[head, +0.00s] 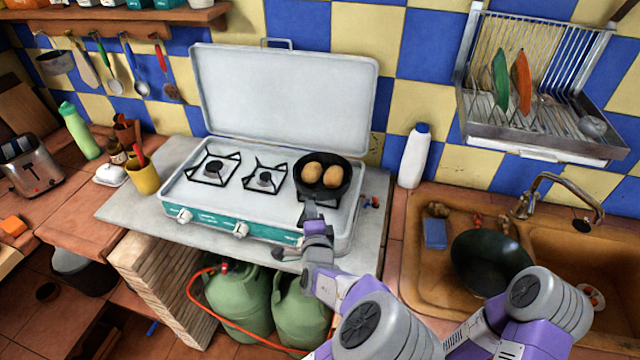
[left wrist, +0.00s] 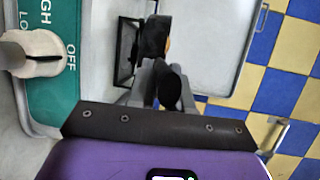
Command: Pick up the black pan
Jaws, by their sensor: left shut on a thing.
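The black pan (head: 342,187) is on the right burner of the camping stove, with two round brown potatoes (head: 322,175) in it. Its handle points toward me. My left gripper (head: 311,222) is at the stove's front edge, shut on the pan's handle. In the left wrist view the grey fingers of my left gripper (left wrist: 161,84) are on both sides of the dark handle, and the black pan (left wrist: 154,37) shows edge-on beyond them. I cannot tell whether the pan touches the burner grate. My right gripper is not in view.
The stove (head: 225,213) has a raised lid (head: 285,95) behind the pan. A white bottle (head: 414,155) stands to the right. A larger dark pan (head: 490,262) lies in the sink. A dish rack (head: 530,120) hangs above. Green gas bottles (head: 238,300) stand below.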

